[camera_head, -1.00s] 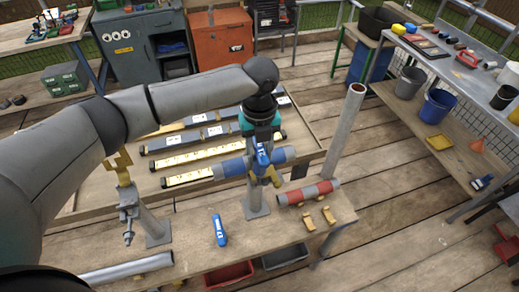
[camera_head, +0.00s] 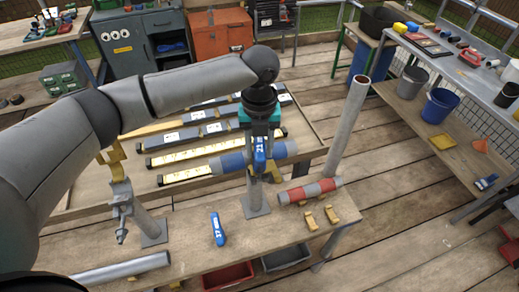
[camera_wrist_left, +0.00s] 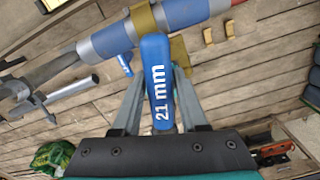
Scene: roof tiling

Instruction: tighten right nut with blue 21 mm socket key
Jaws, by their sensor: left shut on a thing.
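The blue socket key (camera_head: 259,155), marked 21 mm in the left wrist view (camera_wrist_left: 158,85), is held between the fingers of my left gripper (camera_head: 259,140). The gripper is shut on its handle, in front of the blue and grey pipe (camera_head: 231,162). The pipe lies across an upright post (camera_head: 255,192). A gold clamp (camera_wrist_left: 143,18) sits around the pipe, close to the key in the wrist view. The right nut and the key's socket end cannot be made out; the handle hides that spot. My right gripper is not in view.
A second blue tool (camera_head: 218,229) lies on the bench (camera_head: 190,260). A red and grey pipe (camera_head: 310,191) and two gold clamps (camera_head: 331,215) lie at the right. A tall leaning pipe (camera_head: 347,127) stands behind them. A post with a clamp (camera_head: 122,205) stands at the left.

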